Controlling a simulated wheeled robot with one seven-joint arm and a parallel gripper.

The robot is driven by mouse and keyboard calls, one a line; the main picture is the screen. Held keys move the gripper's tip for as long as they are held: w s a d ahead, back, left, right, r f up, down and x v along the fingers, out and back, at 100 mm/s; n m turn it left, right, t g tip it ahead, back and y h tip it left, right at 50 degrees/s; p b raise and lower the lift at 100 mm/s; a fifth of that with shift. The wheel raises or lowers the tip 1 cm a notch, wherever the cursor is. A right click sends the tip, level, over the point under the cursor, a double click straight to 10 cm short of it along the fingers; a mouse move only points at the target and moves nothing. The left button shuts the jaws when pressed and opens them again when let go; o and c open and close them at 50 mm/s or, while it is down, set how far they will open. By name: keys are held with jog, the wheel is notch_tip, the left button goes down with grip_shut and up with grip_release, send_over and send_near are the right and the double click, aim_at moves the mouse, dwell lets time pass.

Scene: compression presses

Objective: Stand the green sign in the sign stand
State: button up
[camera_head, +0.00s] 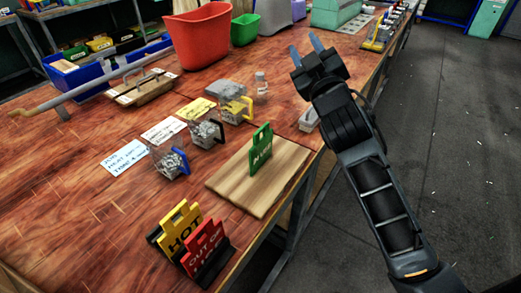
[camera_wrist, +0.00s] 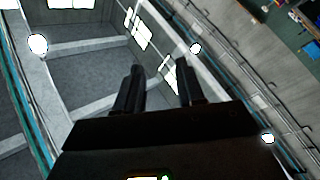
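The green sign (camera_head: 260,148) with a handle hole and white lettering stands upright on a light wooden board (camera_head: 232,180) near the table's right edge. A black sign stand (camera_head: 222,268) is at the near edge of the table. It holds a yellow HOT sign (camera_head: 181,229) and a red OUT OF ORDER sign (camera_head: 204,250); any free slot is hard to see. My gripper (camera_head: 306,48) is raised, beyond and right of the green sign, well apart from it. Its fingers are spread and empty, also in the wrist view (camera_wrist: 161,80), which shows only ceiling and walls.
Clear bins (camera_head: 205,133) with coloured handles and paper labels (camera_head: 124,158) lie left of the board. A small bottle (camera_head: 260,82), a red tub (camera_head: 199,37) and a green bin (camera_head: 245,29) stand farther back. The dark floor (camera_head: 440,130) to the right is open.

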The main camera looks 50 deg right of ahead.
jog(key=s+d+r+m+g+h, duration=0.3)
jog(key=d+r+m+g+h, duration=0.35)
jog(key=d+m+g, duration=0.5)
jog(key=m+g+y, duration=0.4)
jog(key=m+y, duration=0.2)
jog(key=y, duration=1.4)
send_over(261, 128)
notch_tip(261, 128, down, 18)
jog(key=shift+d+f, duration=0.1)
jog(key=shift+d, duration=0.05)
jog(key=shift+w+a+f+n, duration=0.15)
jog(key=shift+a+n, duration=0.1)
jog(key=shift+a, duration=0.05)
jog(key=f, duration=0.7)
jog(key=shift+d+f+p, duration=0.2)
jog(key=shift+p, duration=0.1)
